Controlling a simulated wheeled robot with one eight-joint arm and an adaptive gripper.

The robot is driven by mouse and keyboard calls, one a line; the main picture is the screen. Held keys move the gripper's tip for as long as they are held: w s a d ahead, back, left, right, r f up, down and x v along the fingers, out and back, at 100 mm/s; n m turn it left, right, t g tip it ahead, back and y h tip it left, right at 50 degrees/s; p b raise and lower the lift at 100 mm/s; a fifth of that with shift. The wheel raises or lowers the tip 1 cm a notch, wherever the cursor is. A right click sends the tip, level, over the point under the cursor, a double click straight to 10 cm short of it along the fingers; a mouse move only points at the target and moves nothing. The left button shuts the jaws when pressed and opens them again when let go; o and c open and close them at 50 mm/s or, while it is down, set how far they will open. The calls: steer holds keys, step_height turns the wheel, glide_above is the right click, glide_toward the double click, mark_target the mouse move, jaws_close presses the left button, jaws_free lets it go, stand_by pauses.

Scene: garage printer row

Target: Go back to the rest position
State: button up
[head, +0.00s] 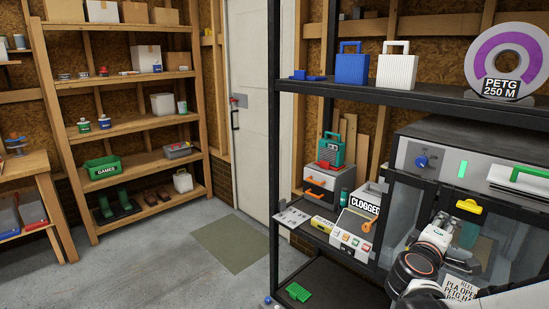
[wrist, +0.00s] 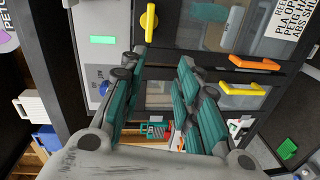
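My gripper (head: 466,236) is at the right of the head view, in front of the dark glass front of a grey printer (head: 409,160). The grey arm behind it enters from the lower right. In the wrist view my gripper (wrist: 162,78) has its two teal-padded fingers spread apart, with nothing seen between them. A yellow handle (head: 469,206) is just above the gripper in the head view. Whether the fingers touch the printer front cannot be told.
A black rack shelf (head: 420,98) runs above the arm, with its post (head: 273,150) to the left. A clogged-labelled machine (head: 352,222) and orange-handled drawers (head: 318,188) stand left of the printer. Open floor (head: 180,260) lies between the rack and wooden shelves (head: 130,128).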

steer(key=s+a+f+m+g+y, duration=0.2)
steer(key=s+a+y, duration=0.4)
steer(key=a, duration=0.6)
steer(key=s+a+f+m+g+y, duration=0.2)
steer(key=s+a+y, duration=0.4)
steer(key=s+a, duration=0.5)
steer(key=a+f+m, duration=0.1)
steer(key=m, duration=0.1)
steer(key=shift+a+f+m+y, duration=0.25)
steer(key=shift+a+m+y, duration=0.05)
steer(key=shift+a+m, duration=0.1)
steer(key=shift+d, duration=0.1)
